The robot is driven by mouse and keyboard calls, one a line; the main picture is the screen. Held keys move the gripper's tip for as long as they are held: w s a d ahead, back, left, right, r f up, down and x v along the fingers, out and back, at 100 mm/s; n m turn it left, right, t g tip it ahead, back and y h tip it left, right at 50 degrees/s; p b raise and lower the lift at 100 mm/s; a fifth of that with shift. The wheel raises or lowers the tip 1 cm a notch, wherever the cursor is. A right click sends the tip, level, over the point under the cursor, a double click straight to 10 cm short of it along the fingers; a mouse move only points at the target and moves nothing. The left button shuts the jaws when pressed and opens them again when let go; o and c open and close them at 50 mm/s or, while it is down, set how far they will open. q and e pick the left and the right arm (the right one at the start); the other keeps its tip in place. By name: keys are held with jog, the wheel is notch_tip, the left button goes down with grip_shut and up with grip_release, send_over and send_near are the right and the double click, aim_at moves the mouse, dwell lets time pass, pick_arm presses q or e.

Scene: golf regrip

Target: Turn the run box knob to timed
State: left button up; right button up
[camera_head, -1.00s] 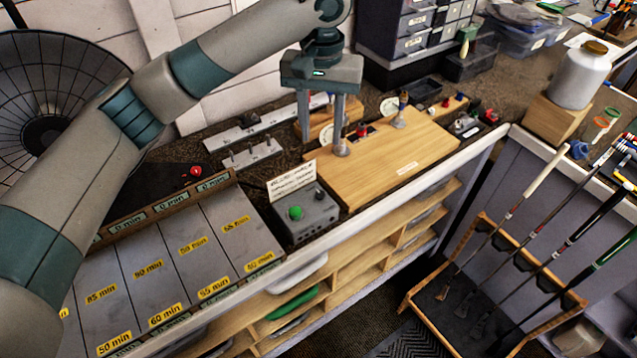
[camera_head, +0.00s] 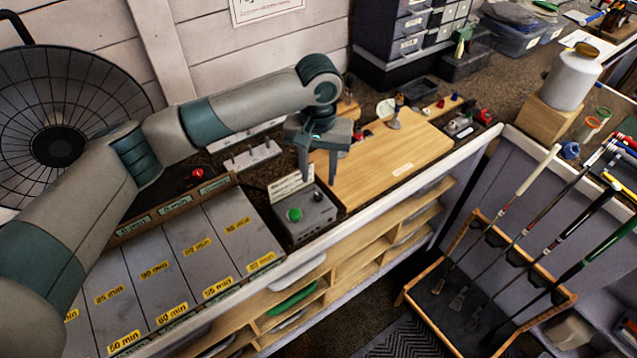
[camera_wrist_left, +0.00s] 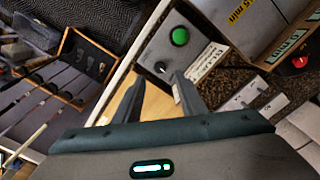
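The run box is a small grey box (camera_head: 303,222) on the bench, left of the wooden board. It has a green button (camera_head: 294,214) and a small dark knob (camera_head: 318,197). In the left wrist view the box (camera_wrist_left: 150,50) shows its green button (camera_wrist_left: 180,37) and the knob (camera_wrist_left: 160,67) with a light mark. My left gripper (camera_head: 318,181) is open and points down just behind the knob in the head view. In the left wrist view its fingertips (camera_wrist_left: 159,80) stand on either side of and short of the knob, with nothing between them. My right gripper is out of view.
A paper label card (camera_head: 291,186) stands behind the box. The wooden board (camera_head: 385,165) lies to its right, and grey trays with minute labels (camera_head: 190,250) lie to its left. A red button (camera_head: 198,173) sits further back. A club rack (camera_head: 480,290) stands at right.

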aim_at(318, 196)
pick_arm(q)
notch_tip(318, 196, down, 5)
jog(key=shift+r+p, duration=0.1)
jog(key=shift+p, duration=0.75)
jog(key=shift+f, duration=0.75)
grip_shut()
